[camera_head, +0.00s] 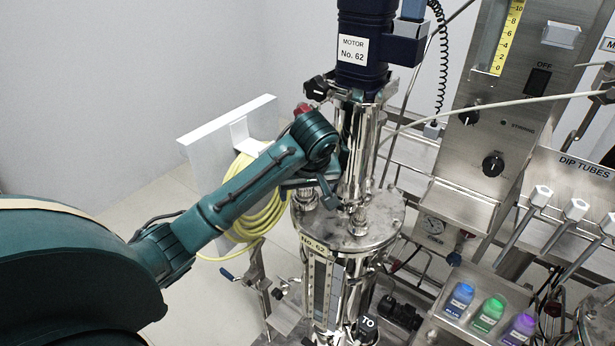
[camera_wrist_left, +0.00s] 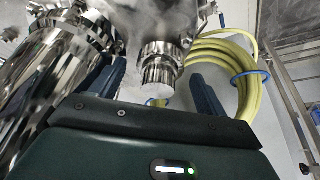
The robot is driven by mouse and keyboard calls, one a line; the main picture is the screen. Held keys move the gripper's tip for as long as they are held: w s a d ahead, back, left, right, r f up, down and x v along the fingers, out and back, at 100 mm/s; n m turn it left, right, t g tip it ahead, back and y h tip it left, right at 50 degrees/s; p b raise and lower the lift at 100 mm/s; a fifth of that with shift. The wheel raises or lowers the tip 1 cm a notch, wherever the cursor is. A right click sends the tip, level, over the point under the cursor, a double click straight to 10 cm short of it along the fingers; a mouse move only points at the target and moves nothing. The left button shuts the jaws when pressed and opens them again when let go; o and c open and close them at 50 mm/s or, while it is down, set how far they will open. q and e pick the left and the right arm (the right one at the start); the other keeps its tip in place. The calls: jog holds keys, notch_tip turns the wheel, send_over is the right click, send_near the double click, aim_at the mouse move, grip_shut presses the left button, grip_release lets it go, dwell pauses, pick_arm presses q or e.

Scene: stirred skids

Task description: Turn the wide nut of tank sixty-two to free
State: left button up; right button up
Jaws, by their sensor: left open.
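Tank sixty-two (camera_head: 385,232) is the shiny steel vessel labelled No. 62, with a flat lid and fittings, in the middle of the head view. My left gripper (camera_head: 326,188) is over the left part of its lid, beside the steel column, and partly hidden by my own wrist. In the left wrist view, the open fingers of my left gripper (camera_wrist_left: 158,72) stand on either side of a ribbed round steel nut (camera_wrist_left: 160,50), apparently the wide one. A gap shows beside each finger; I cannot tell whether the nut lies fully between them. My right gripper is not in view.
The motor (camera_head: 362,70) labelled No. 62 stands above the lid. A coiled yellow hose (camera_head: 258,215) hangs behind my arm, on a white panel (camera_head: 205,150). Colored bottles (camera_head: 488,315) and a steel control panel (camera_head: 490,125) are at the right.

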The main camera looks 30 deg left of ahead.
pick_arm(q)
jog(key=v, duration=1.1)
dwell(0.4)
